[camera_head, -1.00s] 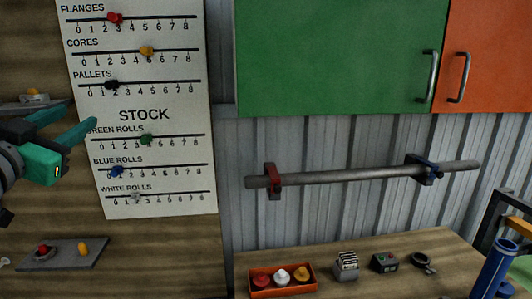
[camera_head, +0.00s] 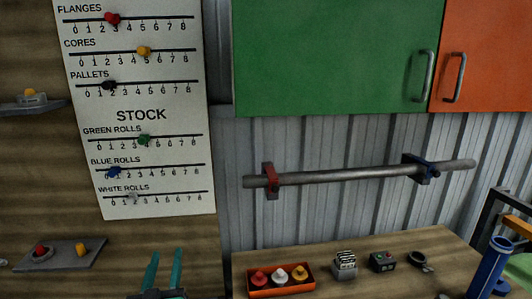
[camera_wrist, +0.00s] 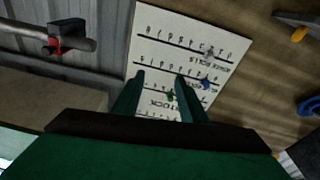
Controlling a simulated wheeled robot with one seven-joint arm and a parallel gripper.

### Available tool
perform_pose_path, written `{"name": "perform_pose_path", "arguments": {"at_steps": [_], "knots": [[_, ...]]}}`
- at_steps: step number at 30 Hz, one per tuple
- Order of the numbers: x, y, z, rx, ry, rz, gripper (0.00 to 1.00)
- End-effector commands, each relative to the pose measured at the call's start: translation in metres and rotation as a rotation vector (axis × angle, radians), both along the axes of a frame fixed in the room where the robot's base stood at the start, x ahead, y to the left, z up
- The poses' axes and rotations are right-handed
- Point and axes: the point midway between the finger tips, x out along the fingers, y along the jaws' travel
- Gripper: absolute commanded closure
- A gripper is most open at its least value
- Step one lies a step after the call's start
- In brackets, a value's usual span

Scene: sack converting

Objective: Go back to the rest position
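My gripper (camera_head: 163,270) shows at the bottom of the head view, below the stock board (camera_head: 141,115). Its two green fingers point up and stand apart with a gap between them. In the wrist view the gripper (camera_wrist: 160,82) also shows both fingers apart, with nothing held between them. The board (camera_wrist: 190,50) appears upside down behind the fingers there. The rest of my arm is mostly out of the head view.
A wooden counter (camera_head: 420,248) at lower right holds an orange tray (camera_head: 281,292) with several coloured knobs, and small devices. A rail (camera_head: 350,177) runs along the corrugated wall under green (camera_head: 335,55) and orange (camera_head: 490,60) cabinets. A grey plate (camera_head: 60,258) is at lower left.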

Motion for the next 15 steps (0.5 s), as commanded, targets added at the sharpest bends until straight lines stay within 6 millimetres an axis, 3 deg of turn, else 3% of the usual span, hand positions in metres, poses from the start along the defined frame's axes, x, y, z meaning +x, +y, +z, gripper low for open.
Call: {"name": "perform_pose_path", "arguments": {"at_steps": [1,6,15], "knots": [[-0.005,-0.013,-0.023,-0.023,0.013,0.001,0.62],[-0.028,-0.049,-0.082,-0.071,0.043,0.013,0.62],[-0.089,-0.111,-0.17,-0.119,0.11,0.03,0.62]]}}
